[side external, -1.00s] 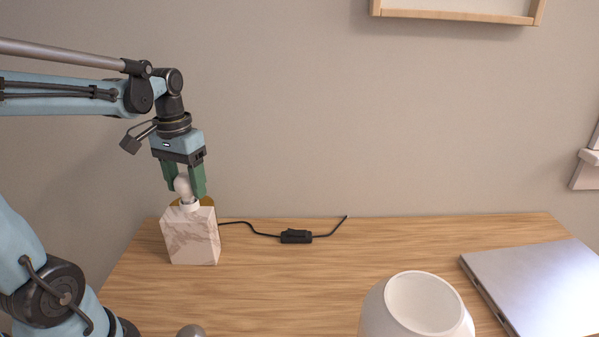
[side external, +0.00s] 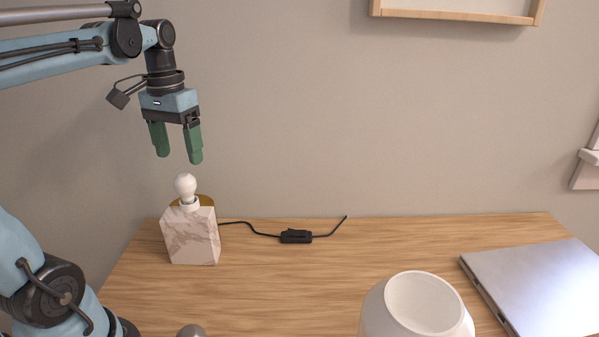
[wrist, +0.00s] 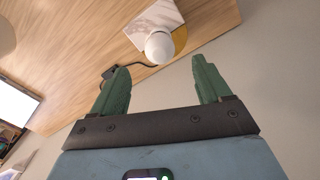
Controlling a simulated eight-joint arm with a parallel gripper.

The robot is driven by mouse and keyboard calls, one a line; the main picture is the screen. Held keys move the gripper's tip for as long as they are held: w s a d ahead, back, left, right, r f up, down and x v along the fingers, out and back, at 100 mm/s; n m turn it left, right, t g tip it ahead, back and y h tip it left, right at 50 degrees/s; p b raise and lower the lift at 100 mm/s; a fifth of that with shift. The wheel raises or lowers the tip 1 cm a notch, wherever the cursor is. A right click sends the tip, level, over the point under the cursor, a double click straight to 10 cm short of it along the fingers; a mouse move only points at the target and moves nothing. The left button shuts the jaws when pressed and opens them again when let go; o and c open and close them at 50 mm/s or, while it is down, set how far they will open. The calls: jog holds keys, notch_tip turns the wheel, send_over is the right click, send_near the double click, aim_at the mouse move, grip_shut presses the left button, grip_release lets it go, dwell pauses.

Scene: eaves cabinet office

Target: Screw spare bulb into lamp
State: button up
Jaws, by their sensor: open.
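A white bulb (side external: 185,187) stands upright in the white socket on top of the marble lamp base (side external: 191,238), at the left of the desk. My gripper (side external: 179,158) is open and empty above the bulb, clear of it. In the wrist view the bulb (wrist: 160,46) lies beyond and between the two green fingers (wrist: 163,80), with the marble base (wrist: 155,17) and a brass-coloured disc (wrist: 180,38) behind it. Whether the bulb is seated fully in the socket cannot be told.
A black cord with an inline switch (side external: 296,237) runs right from the lamp. A white round shade (side external: 372,312) stands at the front. A silver laptop (side external: 540,285) lies at the right. A grey ball-like knob (side external: 191,331) shows at the front edge. The middle desk is clear.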

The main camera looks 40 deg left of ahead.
jog(key=shift+r, duration=2.25)
jog(key=w+d+f+m+t, duration=0.2)
jog(key=d+f+m+t, duration=0.2)
jog(key=d+f, duration=0.9)
jog(key=d+t, duration=0.1)
jog(key=t, duration=0.2)
jog(key=shift+d+f, duration=0.2)
jog(key=shift+c, duration=0.3)
